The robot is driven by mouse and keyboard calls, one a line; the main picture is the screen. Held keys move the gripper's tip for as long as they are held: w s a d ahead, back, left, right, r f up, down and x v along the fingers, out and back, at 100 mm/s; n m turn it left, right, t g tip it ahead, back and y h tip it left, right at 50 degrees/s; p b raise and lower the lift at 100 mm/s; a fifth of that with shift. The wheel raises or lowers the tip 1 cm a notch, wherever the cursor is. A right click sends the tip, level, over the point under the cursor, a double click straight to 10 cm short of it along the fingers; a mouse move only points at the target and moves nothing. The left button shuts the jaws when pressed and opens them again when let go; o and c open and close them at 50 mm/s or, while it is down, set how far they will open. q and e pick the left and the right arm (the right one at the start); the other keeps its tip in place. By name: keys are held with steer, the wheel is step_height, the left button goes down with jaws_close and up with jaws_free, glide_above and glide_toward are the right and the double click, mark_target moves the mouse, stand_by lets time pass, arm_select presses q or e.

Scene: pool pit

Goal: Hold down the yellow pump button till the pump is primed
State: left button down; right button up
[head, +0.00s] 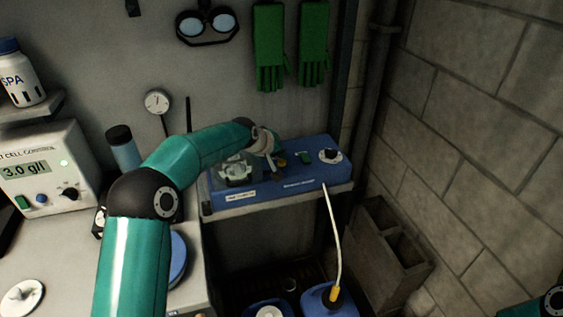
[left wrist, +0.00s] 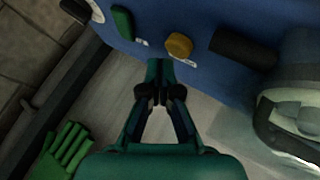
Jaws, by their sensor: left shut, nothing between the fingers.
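The blue pump unit (head: 318,177) sits on a shelf at the back. Its round yellow button (left wrist: 179,45) shows plainly in the left wrist view; in the head view the yellow button (head: 282,162) is small, close beside my fingers. My left gripper (head: 274,163) reaches over the unit with its fingers shut and empty. In the left wrist view the shut fingertips (left wrist: 160,66) lie just beside and below the button in the picture, apparently apart from it; their height above the panel is hard to tell. My right gripper is out of view.
On the unit, a green switch (left wrist: 122,22) and black knob (head: 330,155) are near the button, with a clear-lidded part (head: 237,171) on the other side. Green gloves (head: 270,48) hang above. A white hose (head: 334,235) runs down to a blue container (head: 318,300). Block wall at right.

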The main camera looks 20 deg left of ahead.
arm_select(q)
steer(key=shift+f, duration=0.35)
